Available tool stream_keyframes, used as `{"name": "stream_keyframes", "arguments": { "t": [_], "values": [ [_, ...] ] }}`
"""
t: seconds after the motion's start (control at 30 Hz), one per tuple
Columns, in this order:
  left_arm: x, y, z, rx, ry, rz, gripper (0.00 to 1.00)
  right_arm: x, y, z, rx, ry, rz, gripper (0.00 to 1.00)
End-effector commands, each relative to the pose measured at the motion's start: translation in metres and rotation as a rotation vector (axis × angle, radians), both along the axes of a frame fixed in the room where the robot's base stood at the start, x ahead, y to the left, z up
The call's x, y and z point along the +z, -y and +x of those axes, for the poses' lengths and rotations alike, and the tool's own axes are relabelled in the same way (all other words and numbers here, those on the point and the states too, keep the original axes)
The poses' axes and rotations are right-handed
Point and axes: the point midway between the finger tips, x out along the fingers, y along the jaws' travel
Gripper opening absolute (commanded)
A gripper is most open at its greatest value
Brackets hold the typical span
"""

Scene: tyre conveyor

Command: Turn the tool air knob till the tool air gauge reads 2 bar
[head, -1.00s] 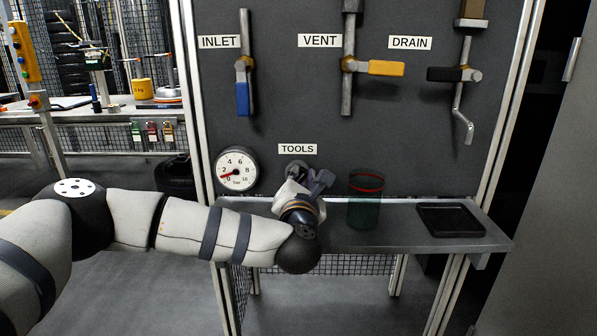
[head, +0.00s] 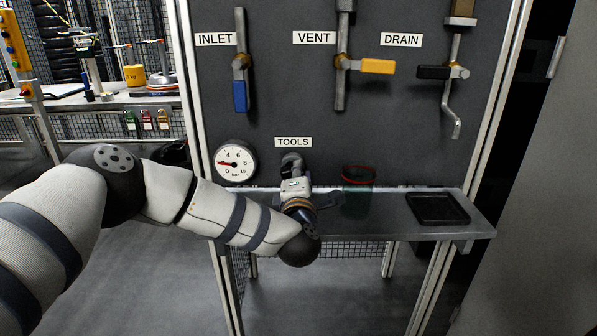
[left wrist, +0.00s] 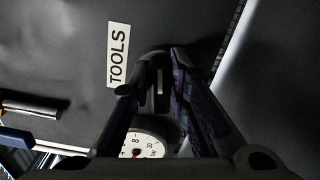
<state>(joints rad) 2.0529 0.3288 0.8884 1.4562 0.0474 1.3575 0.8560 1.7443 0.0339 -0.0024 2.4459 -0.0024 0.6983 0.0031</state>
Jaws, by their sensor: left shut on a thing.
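The tool air knob (head: 291,159) is a dark round fitting on the grey panel, right under the TOOLS label (head: 293,142). My left gripper (head: 292,167) is shut on it from the front and hides much of it. The tool air gauge (head: 236,162) is a white dial left of the knob. Its red needle points left, about where the 2 mark lies, covering that number. The gauge shows partly in the left wrist view (left wrist: 146,146). My right gripper is not in view.
A steel shelf (head: 395,226) juts out below the knob, with a green, red-rimmed cup (head: 359,190) close to my gripper's right and a black tray (head: 437,208). The INLET (head: 240,90), VENT (head: 376,66) and DRAIN (head: 436,72) valve handles sit above.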

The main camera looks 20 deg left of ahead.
Motion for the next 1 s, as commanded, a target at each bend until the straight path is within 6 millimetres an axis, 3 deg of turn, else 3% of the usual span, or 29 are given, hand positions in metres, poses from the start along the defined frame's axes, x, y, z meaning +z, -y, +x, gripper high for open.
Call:
{"name": "stream_keyframes", "arguments": {
  "t": [0.6, 0.63, 0.7, 1.0],
  "values": [
    [-0.0015, -0.0011, -0.0001, 0.003, -0.012, 0.037, 0.00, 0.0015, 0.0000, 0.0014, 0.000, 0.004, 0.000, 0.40],
    [-0.0015, -0.0011, -0.0001, 0.003, -0.012, 0.037, 0.19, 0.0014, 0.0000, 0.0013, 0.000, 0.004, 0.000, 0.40],
    [-0.0013, -0.0011, -0.0001, 0.003, -0.011, 0.037, 0.35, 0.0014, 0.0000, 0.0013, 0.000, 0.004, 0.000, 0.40],
    [-0.0010, -0.0001, -0.0008, 0.001, -0.012, 0.036, 0.37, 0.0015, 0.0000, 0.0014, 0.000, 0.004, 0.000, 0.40]
  ]
}}
